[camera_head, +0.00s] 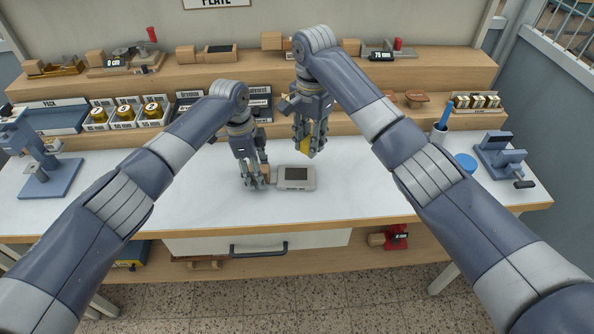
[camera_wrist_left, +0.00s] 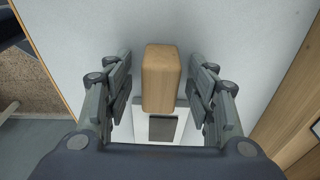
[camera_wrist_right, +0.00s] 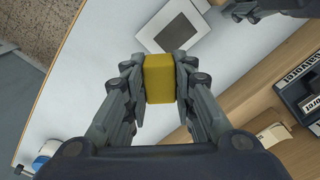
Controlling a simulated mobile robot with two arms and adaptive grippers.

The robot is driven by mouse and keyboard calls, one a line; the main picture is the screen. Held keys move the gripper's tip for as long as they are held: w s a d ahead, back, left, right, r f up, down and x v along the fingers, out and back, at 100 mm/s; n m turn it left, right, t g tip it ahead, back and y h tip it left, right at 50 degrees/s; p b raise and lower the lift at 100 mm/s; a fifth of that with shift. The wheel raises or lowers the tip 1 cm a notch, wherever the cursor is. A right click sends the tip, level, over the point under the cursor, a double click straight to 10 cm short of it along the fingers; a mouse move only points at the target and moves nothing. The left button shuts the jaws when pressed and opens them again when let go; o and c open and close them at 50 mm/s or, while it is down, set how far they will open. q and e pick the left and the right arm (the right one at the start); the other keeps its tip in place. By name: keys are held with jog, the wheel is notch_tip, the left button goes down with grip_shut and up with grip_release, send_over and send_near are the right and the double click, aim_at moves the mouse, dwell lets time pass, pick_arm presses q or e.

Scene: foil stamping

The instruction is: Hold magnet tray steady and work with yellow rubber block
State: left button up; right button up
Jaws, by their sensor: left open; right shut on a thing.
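The magnet tray (camera_head: 308,184) is a flat light-grey block with a dark square inset, lying on the white bench top near its front. It also shows in the right wrist view (camera_wrist_right: 155,38). Its wooden handle (camera_wrist_left: 160,75) points up between the fingers of my left gripper (camera_wrist_left: 160,90), which is open around it with gaps on both sides. My left gripper (camera_head: 255,183) stands low at the tray's left end. My right gripper (camera_head: 309,148) is shut on the yellow rubber block (camera_wrist_right: 159,78) and holds it above the bench, behind the tray.
A blue stand (camera_head: 45,170) is at the left and another blue device (camera_head: 502,158) at the right. A blue cup with a brush (camera_head: 439,133) and a blue round lid (camera_head: 466,162) are near the right. Wooden shelves (camera_head: 300,85) with tools line the back. The front bench is mostly clear.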

pick_arm(q)
notch_tip(320, 180, up, 12)
jog(key=a, duration=0.1)
jog(key=shift+w+a, duration=0.15)
jog(key=shift+a, duration=0.25)
jog(key=shift+f, duration=0.15)
